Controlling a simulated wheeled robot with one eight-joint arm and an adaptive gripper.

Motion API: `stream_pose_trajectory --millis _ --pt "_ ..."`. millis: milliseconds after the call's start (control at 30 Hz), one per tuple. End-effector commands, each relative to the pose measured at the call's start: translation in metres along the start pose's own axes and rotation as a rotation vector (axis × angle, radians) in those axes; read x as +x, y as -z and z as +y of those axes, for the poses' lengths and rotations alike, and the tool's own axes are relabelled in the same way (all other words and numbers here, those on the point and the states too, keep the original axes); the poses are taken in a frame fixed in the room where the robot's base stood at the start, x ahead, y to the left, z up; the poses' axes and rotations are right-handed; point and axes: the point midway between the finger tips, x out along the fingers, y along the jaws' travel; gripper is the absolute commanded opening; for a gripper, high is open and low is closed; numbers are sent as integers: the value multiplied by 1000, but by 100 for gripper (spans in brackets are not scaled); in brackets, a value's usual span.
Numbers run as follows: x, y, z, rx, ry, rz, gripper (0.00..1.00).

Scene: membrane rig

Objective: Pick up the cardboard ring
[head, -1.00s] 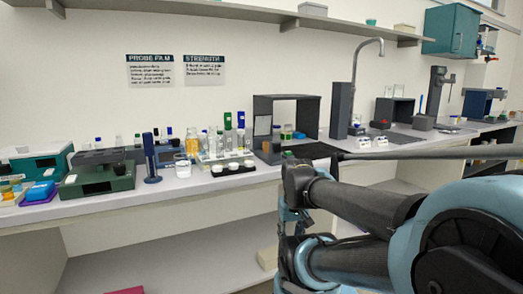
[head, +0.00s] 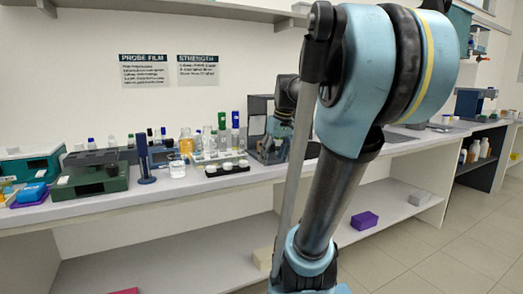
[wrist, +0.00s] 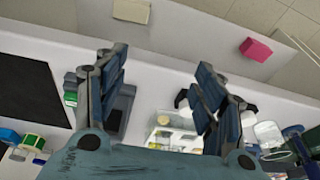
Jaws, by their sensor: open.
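I cannot make out the cardboard ring for certain in either view. My gripper (wrist: 160,85) is open and empty in the wrist view, its two fingers wide apart above the bench edge. In the head view my gripper (head: 272,143) is small and partly hidden, in front of the dark open-fronted box at the bench's middle. My arm hides much of the bench to its right.
A black tray with white cups (head: 228,168) and a rack of bottles stand left of my gripper. A dark mat (wrist: 30,85) lies at left in the wrist view. A purple block (head: 364,220) and a beige block (head: 262,258) sit on the lower shelf.

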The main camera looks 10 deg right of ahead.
Motion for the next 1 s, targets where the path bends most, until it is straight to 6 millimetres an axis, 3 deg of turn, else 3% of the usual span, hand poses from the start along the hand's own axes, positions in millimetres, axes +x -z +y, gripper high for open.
stream_pose_trajectory --millis 100,500,633,767,1000 --pt "-24 44 18 -59 18 19 63" --pt "-80 169 81 -258 61 92 63" --pt "-88 192 95 -299 67 108 63" --pt "-91 202 101 -319 69 116 63" --pt "-62 208 99 -326 71 118 63"
